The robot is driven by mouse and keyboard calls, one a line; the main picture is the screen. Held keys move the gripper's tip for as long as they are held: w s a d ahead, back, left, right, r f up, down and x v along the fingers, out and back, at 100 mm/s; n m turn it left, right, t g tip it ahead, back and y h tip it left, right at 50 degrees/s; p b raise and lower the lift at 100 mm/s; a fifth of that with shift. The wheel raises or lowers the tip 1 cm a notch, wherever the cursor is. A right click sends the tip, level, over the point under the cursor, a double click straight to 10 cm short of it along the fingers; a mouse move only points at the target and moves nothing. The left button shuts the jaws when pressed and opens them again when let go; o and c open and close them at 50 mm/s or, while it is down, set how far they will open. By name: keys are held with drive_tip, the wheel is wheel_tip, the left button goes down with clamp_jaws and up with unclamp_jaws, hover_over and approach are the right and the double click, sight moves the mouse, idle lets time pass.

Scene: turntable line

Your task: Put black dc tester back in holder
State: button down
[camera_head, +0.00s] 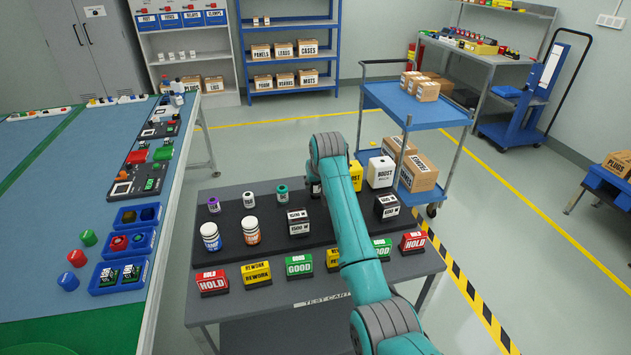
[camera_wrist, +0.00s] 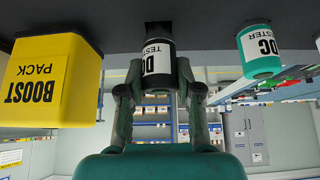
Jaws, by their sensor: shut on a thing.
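The black DC tester (camera_wrist: 157,62) is in the middle of the wrist view, which shows the scene upside down. My gripper (camera_wrist: 158,90) is shut on it, one finger on each side. Its far end meets or nearly meets the dark board; I cannot tell whether it is seated. In the head view the tester (camera_head: 315,188) shows only in part beside my arm, which hides my gripper. A teal DC tester (camera_wrist: 260,52) stands beside it, also seen in the head view (camera_head: 282,195). The dark mat (camera_head: 268,228) on the cart carries the testers.
A yellow boost pack (camera_wrist: 45,80) stands close on the other side of the black tester.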

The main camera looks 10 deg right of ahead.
drive_tip(key=shift+f, duration=0.65)
drive_tip(key=c, duration=0.7)
unclamp_jaws()
